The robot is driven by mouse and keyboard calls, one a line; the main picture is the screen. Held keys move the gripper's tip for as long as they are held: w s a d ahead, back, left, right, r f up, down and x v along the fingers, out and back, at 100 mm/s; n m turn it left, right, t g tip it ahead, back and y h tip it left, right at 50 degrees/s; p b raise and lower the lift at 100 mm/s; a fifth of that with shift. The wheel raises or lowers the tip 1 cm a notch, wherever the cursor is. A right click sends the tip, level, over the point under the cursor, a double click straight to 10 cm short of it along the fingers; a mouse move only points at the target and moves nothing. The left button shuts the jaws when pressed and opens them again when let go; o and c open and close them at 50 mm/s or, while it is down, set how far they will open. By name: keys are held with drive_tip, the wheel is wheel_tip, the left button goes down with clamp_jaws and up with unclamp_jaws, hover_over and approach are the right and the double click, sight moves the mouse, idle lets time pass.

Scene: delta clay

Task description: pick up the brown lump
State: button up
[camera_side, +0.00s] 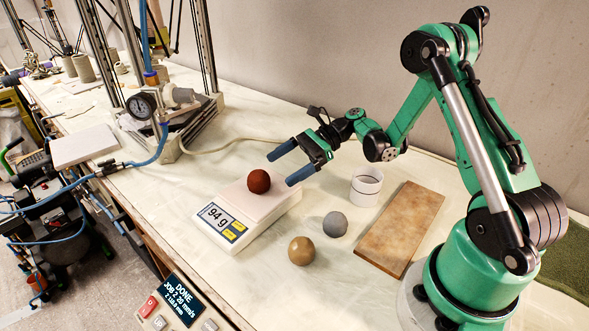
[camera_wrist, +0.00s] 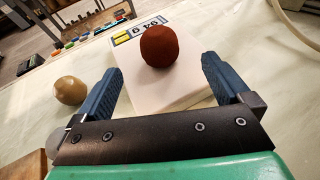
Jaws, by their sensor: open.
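The brown lump is a round reddish-brown ball (camera_side: 259,181) resting on the white top of a scale (camera_side: 278,208) whose display reads 94 g. My gripper (camera_side: 284,166) is open and empty, with its two blue fingers just to the upper right of the ball in the side view. In the wrist view the brown lump (camera_wrist: 160,46) lies beyond the fingertips, centred between the blue fingers (camera_wrist: 163,78). The fingers do not appear to touch it. A tan ball (camera_side: 301,251) and a grey ball (camera_side: 335,224) lie on the table in front of the scale.
A white cup (camera_side: 366,186) and a brown board (camera_side: 400,229) stand right of the scale, near my base. A frame with a pressure gauge (camera_side: 141,106) stands behind left. A control panel reading DONE (camera_side: 182,298) sits at the front edge. The table between scale and gauge is clear.

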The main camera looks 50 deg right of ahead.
drive_tip(key=shift+x, duration=2.7)
clamp_jaws()
drive_tip(key=shift+r, duration=0.15)
wheel_tip(320, 180, up, 19)
wheel_tip(320, 180, up, 5)
drive_tip(key=m+t+h, duration=0.8)
drive_tip(key=m+h, duration=0.1)
drive_tip(key=m, duration=0.1)
hover_over(264, 178)
drive_tip(key=w, duration=0.3)
drive_tip(key=shift+s+d, duration=0.2)
drive_tip(key=shift+d, duration=0.2)
drive_tip(key=shift+f, duration=0.2)
